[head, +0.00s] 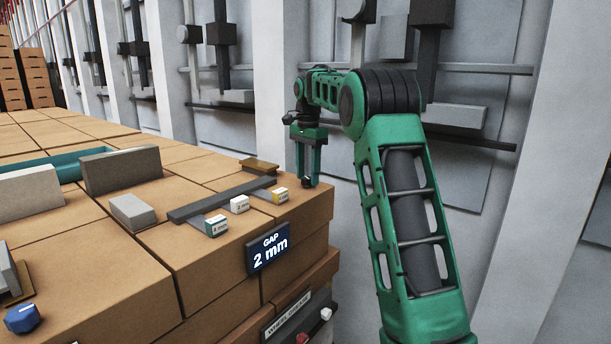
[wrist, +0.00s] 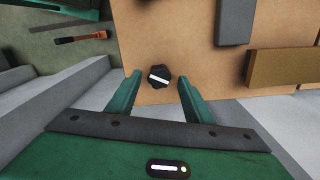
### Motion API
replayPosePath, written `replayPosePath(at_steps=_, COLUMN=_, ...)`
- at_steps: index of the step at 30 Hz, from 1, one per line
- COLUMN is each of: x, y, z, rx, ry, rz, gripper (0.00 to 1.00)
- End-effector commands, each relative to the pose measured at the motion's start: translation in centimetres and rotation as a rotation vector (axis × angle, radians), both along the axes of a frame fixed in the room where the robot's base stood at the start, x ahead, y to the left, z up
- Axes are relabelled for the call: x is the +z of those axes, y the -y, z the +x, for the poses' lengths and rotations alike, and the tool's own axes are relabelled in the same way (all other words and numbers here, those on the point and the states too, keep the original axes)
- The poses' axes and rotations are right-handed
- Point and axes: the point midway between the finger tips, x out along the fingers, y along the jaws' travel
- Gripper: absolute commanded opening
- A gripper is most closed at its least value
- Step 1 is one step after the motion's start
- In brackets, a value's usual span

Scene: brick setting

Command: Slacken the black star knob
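The black star knob (wrist: 159,77) has a white stripe across its top, tilted slightly in the wrist view. It sits near the edge of a tan block surface. My gripper (wrist: 160,78) is open above it. The two green fingertips stand on either side of the knob, with a visible gap on each side; I cannot tell how far above the surface they are. In the head view my gripper (head: 307,184) points down at the far right corner of the brick stack, with a small dark shape, apparently the knob, between its fingertips.
A dark bar (head: 222,198) and small labelled blocks (head: 240,204) lie left of my gripper. A sign (head: 268,248) reads "GAP 2 mm". A brown block (head: 259,166) lies close behind. A blue knob (head: 22,319) is at lower left. The wall side is open.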

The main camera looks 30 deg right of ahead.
Motion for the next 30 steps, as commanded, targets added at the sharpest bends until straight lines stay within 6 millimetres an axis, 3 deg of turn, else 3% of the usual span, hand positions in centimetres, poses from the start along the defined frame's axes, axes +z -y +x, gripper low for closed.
replayPosePath(at_steps=1, x=0.01, y=0.00, z=0.00, rx=0.000, ry=0.000, rz=0.000, gripper=0.36)
replayPosePath(at_steps=5, x=0.02, y=0.00, z=0.01, rx=0.000, ry=0.000, rz=0.000, gripper=0.06)
replayPosePath(at_steps=17, x=0.08, y=-0.02, z=0.14, rx=0.050, ry=0.004, rz=-0.001, gripper=0.06)
replayPosePath(at_steps=30, x=0.16, y=-0.08, z=0.35, rx=0.385, ry=0.007, rz=-0.003, gripper=0.06)
